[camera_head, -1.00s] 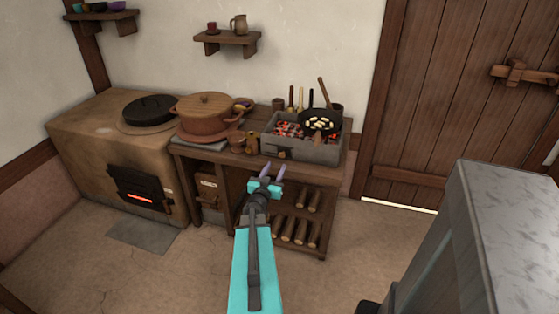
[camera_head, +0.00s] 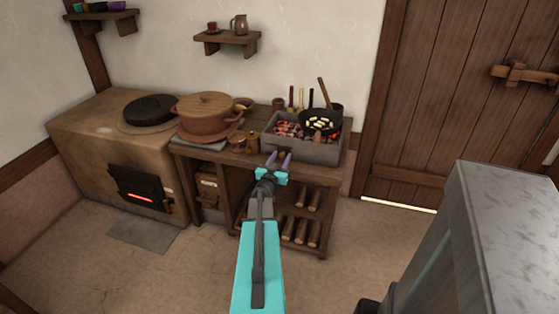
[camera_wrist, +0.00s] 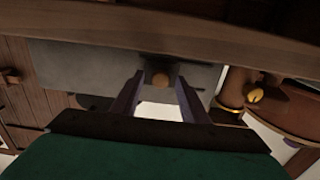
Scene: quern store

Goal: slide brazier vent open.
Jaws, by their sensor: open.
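The brazier (camera_head: 318,153) is a grey box of glowing coals on the wooden workbench. Its grey front (camera_wrist: 85,75) fills the middle of the wrist view, which appears upside down. The vent shows there as a small dark plate with a round wooden knob (camera_wrist: 160,77). My gripper (camera_wrist: 159,80) is open, with one finger on each side of the knob in that view. Contact with the knob cannot be told. In the head view my gripper (camera_head: 279,157) is at the brazier's lower front left and covers the vent.
A black pan (camera_head: 320,121) with pale pieces sits over the coals. The bench edge (camera_wrist: 200,30) runs close by my fingers. A lidded clay pot (camera_head: 203,115) stands further left.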

